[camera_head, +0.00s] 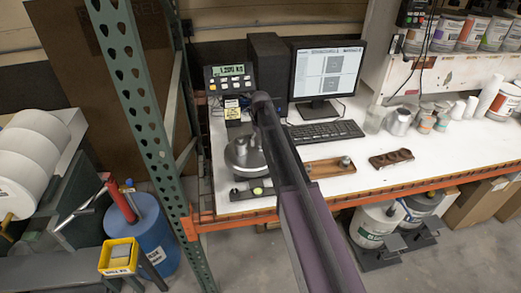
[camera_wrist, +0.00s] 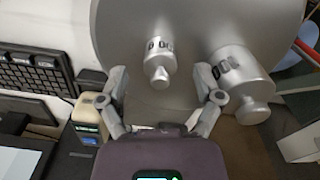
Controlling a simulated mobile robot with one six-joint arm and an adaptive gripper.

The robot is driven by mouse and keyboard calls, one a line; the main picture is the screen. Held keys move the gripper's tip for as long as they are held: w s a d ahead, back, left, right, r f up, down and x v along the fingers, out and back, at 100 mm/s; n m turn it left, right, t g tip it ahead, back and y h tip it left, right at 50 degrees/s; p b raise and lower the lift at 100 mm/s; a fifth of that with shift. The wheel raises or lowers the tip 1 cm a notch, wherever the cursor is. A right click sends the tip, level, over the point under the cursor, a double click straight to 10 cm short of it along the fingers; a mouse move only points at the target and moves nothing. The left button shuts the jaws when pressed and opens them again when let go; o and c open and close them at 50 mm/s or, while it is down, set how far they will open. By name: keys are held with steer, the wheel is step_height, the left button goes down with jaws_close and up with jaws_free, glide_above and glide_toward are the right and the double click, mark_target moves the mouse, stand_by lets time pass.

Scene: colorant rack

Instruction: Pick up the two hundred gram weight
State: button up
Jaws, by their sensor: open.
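In the wrist view a small silver knobbed weight (camera_wrist: 159,58) sits on the round metal scale pan (camera_wrist: 115,22). Its marking is only partly legible, so I cannot be sure that it reads two hundred. A larger silver weight (camera_wrist: 240,82) sits to its right on the pan, its marking also unclear. My gripper (camera_wrist: 160,76) is open, with one finger on either side of the small weight and a visible gap to each. In the head view the scale pan (camera_head: 238,160) stands at the bench's left end, and my arm hides the gripper.
The scale display (camera_head: 231,70) appears to read 1.200 kg. A wooden holder (camera_head: 318,170) with a small metal piece and a dark brown tray (camera_head: 390,157) lie to the right. A keyboard (camera_head: 325,132) and monitor (camera_head: 326,72) stand behind. Metal cans and cups crowd the bench's right.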

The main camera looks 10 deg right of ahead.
steer(key=shift+f+b, duration=0.85)
steer(key=shift+f, duration=0.3)
steer(key=shift+c, duration=0.2)
jaws_close()
